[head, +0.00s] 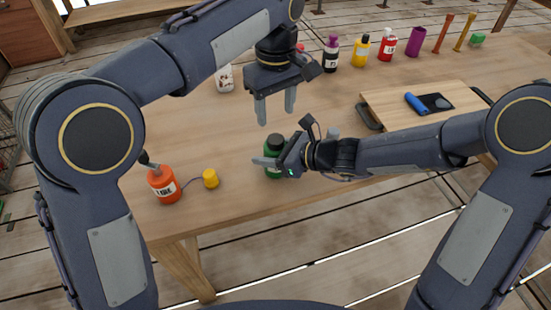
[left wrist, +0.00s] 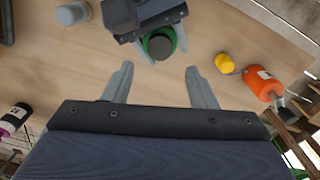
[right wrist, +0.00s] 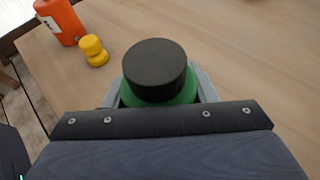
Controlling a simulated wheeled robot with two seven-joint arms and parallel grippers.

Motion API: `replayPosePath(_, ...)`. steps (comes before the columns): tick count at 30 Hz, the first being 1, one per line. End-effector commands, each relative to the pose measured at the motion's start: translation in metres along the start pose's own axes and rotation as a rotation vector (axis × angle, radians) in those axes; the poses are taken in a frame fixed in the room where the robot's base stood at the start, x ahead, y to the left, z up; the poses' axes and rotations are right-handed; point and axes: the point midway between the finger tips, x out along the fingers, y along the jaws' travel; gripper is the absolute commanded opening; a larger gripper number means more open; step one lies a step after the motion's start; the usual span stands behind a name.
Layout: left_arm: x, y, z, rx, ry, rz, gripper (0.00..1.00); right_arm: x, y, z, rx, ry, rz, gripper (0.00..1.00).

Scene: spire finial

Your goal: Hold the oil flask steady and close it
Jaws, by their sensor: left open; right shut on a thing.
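A green flask (head: 273,172) with a wide black top (head: 275,142) stands upright on the table near its front edge. My right gripper (head: 270,162) is shut around it from the right. In the right wrist view the black top (right wrist: 155,68) sits over the green body (right wrist: 160,97), between the fingers. I cannot tell whether the top is tight. My left gripper (head: 276,110) is open and empty, pointing down above and behind the flask. In the left wrist view the black top (left wrist: 159,45) shows beyond its spread fingers (left wrist: 158,80). My right gripper partly hides the flask.
An orange bottle (head: 164,186) with a spout and a yellow cap (head: 210,178) on a cord stand at the left. A small grey cylinder (head: 333,132) is behind my right gripper. A board (head: 385,98) lies at right; several bottles line the back.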

Motion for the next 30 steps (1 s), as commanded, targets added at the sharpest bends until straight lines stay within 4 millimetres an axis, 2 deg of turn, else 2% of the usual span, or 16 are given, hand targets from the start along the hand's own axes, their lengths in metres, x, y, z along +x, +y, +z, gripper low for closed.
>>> replayPosePath(5, 0.000, 0.000, 0.000, -0.096, 0.000, 0.000, 0.52, 0.000, 0.000, 0.000, 0.000, 0.000, 0.000, 0.00)
replayPosePath(17, 0.004, 0.000, 0.000, -0.101, 0.000, -0.001, 0.52, 0.000, 0.000, 0.000, 0.000, 0.000, 0.000, 0.00)
replayPosePath(30, 0.065, 0.000, 0.000, -0.100, -0.001, -0.002, 0.52, 0.000, 0.000, 0.000, 0.000, 0.000, 0.000, 0.00)
